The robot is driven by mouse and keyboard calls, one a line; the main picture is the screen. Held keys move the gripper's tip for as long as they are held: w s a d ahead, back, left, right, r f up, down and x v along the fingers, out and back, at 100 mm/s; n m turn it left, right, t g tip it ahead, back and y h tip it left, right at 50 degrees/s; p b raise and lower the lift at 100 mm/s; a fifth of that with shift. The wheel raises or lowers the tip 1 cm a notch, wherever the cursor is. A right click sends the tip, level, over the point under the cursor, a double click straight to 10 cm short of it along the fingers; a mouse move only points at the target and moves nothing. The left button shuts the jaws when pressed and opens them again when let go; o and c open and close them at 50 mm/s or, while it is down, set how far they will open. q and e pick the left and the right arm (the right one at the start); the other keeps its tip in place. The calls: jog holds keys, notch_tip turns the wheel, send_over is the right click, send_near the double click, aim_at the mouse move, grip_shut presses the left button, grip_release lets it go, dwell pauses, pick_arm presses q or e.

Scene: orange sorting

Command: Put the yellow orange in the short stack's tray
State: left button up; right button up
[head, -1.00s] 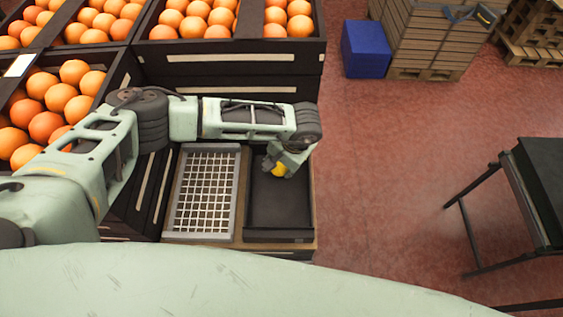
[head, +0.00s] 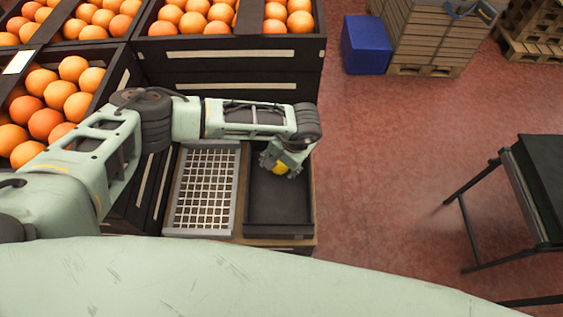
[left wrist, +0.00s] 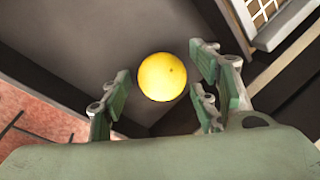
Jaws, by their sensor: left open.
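The yellow orange (head: 280,169) is at the back part of the dark tray (head: 279,213) in the head view, mostly hidden by my left gripper (head: 279,164). In the left wrist view the yellow orange (left wrist: 162,77) is whole and round over the tray's grey floor (left wrist: 110,30). My left gripper (left wrist: 163,95) is open there, its green-padded fingers on both sides of the orange, with a gap on each side. Whether the orange touches the floor is hard to tell. My right gripper is not in view.
A grey grid tray (head: 237,190) lies left of the dark tray. Dark crates of oranges (head: 235,60) stand behind and left. A blue box (head: 366,46) and pallets (head: 430,40) are at the back, a dark table (head: 540,190) at right. Red floor between is free.

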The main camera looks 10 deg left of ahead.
pick_arm(q)
jog(key=shift+r, duration=0.1)
jog(key=shift+r+p, duration=0.2)
jog(key=shift+p, duration=0.15)
jog(key=b+v, duration=0.5)
jog(key=v, duration=0.6)
jog(key=shift+r, duration=0.35)
jog(key=shift+s+d, duration=0.15)
jog(key=shift+d, duration=0.05)
